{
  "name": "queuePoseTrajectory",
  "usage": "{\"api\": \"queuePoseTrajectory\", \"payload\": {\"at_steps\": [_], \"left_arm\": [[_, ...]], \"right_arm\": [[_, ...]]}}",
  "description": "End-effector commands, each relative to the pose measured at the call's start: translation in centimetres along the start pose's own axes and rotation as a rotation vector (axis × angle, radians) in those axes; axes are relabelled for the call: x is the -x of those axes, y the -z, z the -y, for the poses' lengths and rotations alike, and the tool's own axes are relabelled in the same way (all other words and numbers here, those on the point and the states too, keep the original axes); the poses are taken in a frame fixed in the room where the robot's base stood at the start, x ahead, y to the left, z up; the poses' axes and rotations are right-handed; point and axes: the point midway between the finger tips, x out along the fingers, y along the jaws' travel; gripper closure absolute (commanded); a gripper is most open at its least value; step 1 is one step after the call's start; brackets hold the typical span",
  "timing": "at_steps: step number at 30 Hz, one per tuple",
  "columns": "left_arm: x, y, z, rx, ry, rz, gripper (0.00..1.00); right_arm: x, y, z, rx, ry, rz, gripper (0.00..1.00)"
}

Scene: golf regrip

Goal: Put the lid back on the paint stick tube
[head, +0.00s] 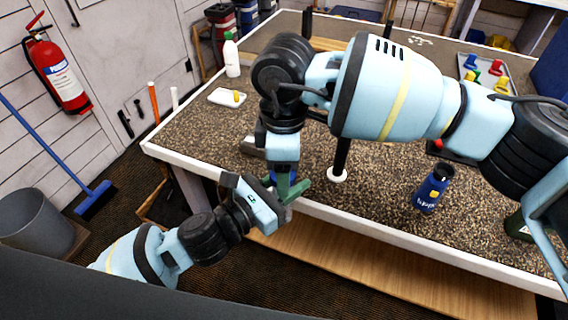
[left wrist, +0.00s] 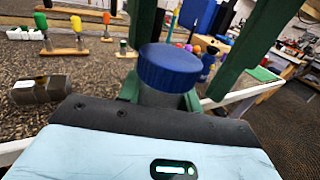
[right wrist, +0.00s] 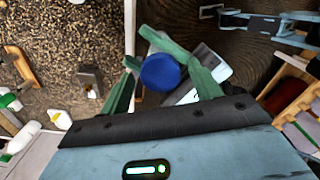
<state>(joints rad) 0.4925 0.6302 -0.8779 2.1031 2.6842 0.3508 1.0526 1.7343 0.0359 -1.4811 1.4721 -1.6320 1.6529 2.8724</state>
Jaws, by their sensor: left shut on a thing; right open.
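My left gripper (head: 290,188) is at the front edge of the bench, shut around a grey tube (left wrist: 166,98). A ridged blue lid (left wrist: 170,66) sits at the tube's upper end. I cannot tell whether it is fully seated. In the right wrist view the lid (right wrist: 160,72) shows nearly face-on and hides most of the tube. My right gripper (right wrist: 165,88) points down from above, open, with its green fingers apart on either side of the lid. In the head view the lid and tube are mostly hidden by the grippers.
The speckled bench (head: 385,200) has a white front rim. A dark blue bottle (head: 433,187) stands to the right, and a white disc (head: 337,175) with a black post is close beside the grippers. A grey metal block (left wrist: 38,90) lies nearby. A white bottle (head: 231,56) stands farther back.

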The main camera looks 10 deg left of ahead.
Motion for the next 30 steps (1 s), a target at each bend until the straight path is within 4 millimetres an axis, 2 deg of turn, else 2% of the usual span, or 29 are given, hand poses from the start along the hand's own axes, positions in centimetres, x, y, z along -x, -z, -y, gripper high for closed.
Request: {"api": "queuePoseTrajectory", "payload": {"at_steps": [5, 15, 26, 30], "left_arm": [[0.0, -0.1, 0.0, 0.0, 0.0, 0.001, 1.0], [0.0, -0.1, 0.0, 0.0, 0.0, 0.002, 1.0], [0.0, -0.1, 0.0, 0.0, 0.0, 0.002, 1.0], [0.0, -0.1, 0.0, 0.0, 0.0, 0.002, 1.0]], "right_arm": [[0.8, 0.0, 0.0, 0.0, -0.001, -0.001, 0.37], [4.4, 0.0, 0.0, 0.0, -0.001, 0.001, 0.37], [4.5, 0.0, 0.0, 0.012, 0.0, 0.0, 0.39], [4.6, 0.0, 0.0, 0.101, 0.0, 0.0, 0.39]]}}
